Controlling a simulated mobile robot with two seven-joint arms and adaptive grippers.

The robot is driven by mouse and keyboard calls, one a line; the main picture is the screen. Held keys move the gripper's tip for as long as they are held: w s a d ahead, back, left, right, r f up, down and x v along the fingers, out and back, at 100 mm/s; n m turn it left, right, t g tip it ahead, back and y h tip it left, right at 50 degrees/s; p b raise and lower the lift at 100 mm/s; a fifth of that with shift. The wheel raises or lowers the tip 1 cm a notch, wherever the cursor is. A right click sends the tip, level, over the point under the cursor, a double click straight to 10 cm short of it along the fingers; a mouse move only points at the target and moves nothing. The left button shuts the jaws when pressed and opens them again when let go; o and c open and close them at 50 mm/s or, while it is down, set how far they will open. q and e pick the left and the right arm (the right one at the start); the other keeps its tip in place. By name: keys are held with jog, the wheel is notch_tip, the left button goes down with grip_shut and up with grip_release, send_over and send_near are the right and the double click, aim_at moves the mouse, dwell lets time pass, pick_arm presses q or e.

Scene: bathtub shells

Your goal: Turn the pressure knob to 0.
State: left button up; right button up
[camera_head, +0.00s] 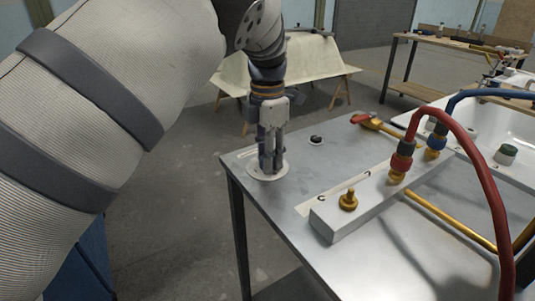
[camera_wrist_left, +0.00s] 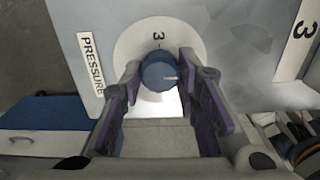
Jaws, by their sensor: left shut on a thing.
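The pressure knob (camera_wrist_left: 158,70) is a round blue knob with a pale pointer line towards the right in the left wrist view. It sits on a white dial disc (camera_wrist_left: 128,42) that shows a "3" above the knob. A "PRESSURE" label (camera_wrist_left: 91,61) is on the panel to the left. In the head view the fingers mostly hide the knob. My right gripper is not in view.
A grey block (camera_head: 337,222) with brass fittings stands on the metal table (camera_head: 300,195). A red hose (camera_head: 482,165) and a blue hose (camera_head: 490,94) arch over the right side. Open floor lies left of the table.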

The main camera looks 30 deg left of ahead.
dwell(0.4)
pick_arm(q)
jog(key=o, duration=1.2)
jog(key=shift+c, duration=0.2)
notch_tip(320, 180, up, 12)
jog(key=shift+f, duration=0.1)
